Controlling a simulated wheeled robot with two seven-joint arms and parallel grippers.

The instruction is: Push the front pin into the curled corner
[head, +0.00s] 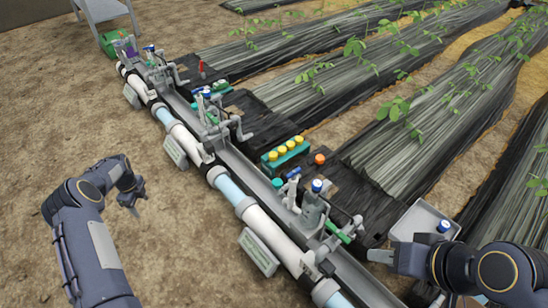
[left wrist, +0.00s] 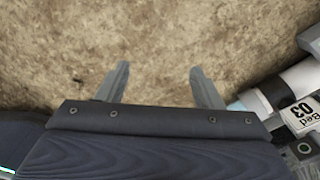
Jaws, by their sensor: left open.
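My left gripper (head: 133,198) hangs over bare soil left of the pipe in the head view. In the left wrist view its two fingers (left wrist: 160,82) are apart with only soil between them. My right gripper (head: 378,256) reaches in from the right, beside the white tray and close to the near end of the pipe rail; its finger gap is not clear. Black mulch film (head: 372,200) covers the beds right of the rail. I cannot make out the front pin or a curled corner for certain. A small red upright thing (head: 202,69) stands by the far film edge.
A white pipe (head: 185,140) with valve stations runs diagonally. A teal rack (head: 272,160) holds several yellow-capped bottles, with an orange-capped item (head: 320,159) beside it. A white tray (head: 408,225) holds a blue-capped bottle (head: 443,227).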

